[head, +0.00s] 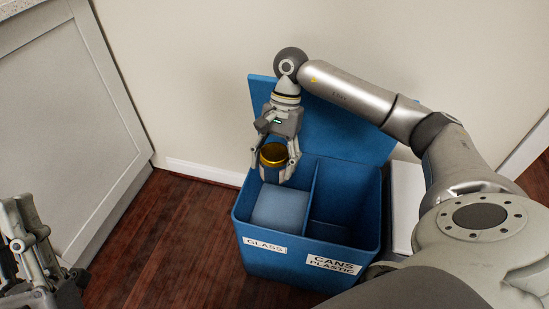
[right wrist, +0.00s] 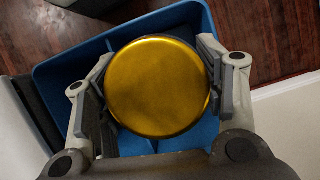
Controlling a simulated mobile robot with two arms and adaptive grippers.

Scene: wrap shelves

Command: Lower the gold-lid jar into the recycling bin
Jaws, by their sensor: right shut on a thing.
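The jar with a gold lid (head: 273,155) is upright in my right gripper (head: 274,163), over the back of the glass compartment of the blue recycling bin (head: 271,264). The right gripper's fingers are shut on the jar from both sides. In the right wrist view the gold lid (right wrist: 157,88) fills the space between the fingers (right wrist: 157,90) and hides most of the bin (right wrist: 65,70) below. The bin has two compartments, labelled GLASS on the left and CANS PLASTIC on the right. My left gripper (head: 38,262) is at the lower left edge, partly cut off; its fingertips are unclear.
The bin's blue lid (head: 345,130) stands open against the wall behind. A divider (head: 310,195) separates the compartments. A grey cabinet (head: 70,120) stands at the left. A white box-like thing (head: 404,205) is right of the bin. Wooden floor (head: 175,235) is clear left of the bin.

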